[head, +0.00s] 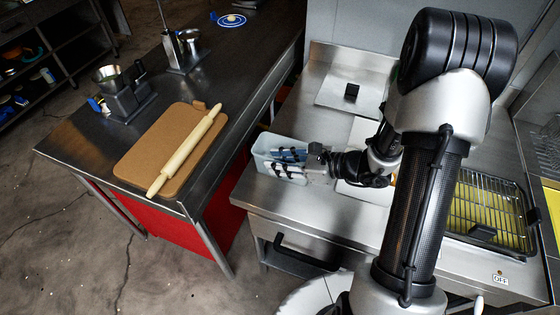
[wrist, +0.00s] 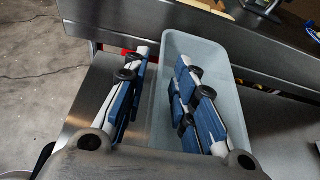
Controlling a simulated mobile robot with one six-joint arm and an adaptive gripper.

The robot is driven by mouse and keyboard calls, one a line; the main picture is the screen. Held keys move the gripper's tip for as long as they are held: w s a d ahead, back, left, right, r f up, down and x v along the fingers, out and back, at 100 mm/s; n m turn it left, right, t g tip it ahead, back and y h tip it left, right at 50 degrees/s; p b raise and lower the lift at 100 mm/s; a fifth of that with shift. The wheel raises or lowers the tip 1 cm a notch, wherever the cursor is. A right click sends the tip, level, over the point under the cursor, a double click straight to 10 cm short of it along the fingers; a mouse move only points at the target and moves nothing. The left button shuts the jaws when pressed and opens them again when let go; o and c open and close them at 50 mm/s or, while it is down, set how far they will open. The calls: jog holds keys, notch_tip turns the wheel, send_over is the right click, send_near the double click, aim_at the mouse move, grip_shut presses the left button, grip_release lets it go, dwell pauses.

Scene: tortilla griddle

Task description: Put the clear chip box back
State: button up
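The clear chip box (head: 261,163) is a pale, see-through, open-topped bin at the left edge of the steel counter. In the wrist view the box (wrist: 206,48) looks empty apart from my finger. My gripper (head: 287,160) is at the box with its fingers apart. In the wrist view my gripper (wrist: 162,62) straddles the box's left wall, one blue-padded finger outside and the other inside. A gap shows between the fingers and the wall. The fingers' lower parts are partly hidden by the gripper body.
A dark steel table at left holds a brown board (head: 140,171) with a rolling pin (head: 187,152) and a metal press (head: 124,97). A wire rack (head: 478,208) over a yellow surface lies right of my arm. A flat plate with a black knob (head: 351,91) lies behind.

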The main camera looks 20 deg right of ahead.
jog(key=shift+r, duration=0.15)
jog(key=shift+s+d+r+p, duration=0.15)
jog(key=shift+d+r+p, duration=0.05)
jog(key=shift+d+p, duration=0.1)
jog(key=p+v, duration=0.3)
jog(key=v, duration=0.8)
jog(key=s+a+r+n+g+h, duration=0.3)
jog(key=s+a+r+n+g, duration=0.4)
jog(key=s+a+r+n, duration=0.45)
jog(key=s+d+r+n+t+h, duration=0.3)
jog(key=n+h, duration=0.4)
jog(key=n, duration=0.6)
notch_tip(320, 180, up, 3)
jog(key=shift+s+d+f+t+h, duration=0.3)
jog(key=shift+s+d+h, duration=0.15)
jog(key=shift+s, duration=0.55)
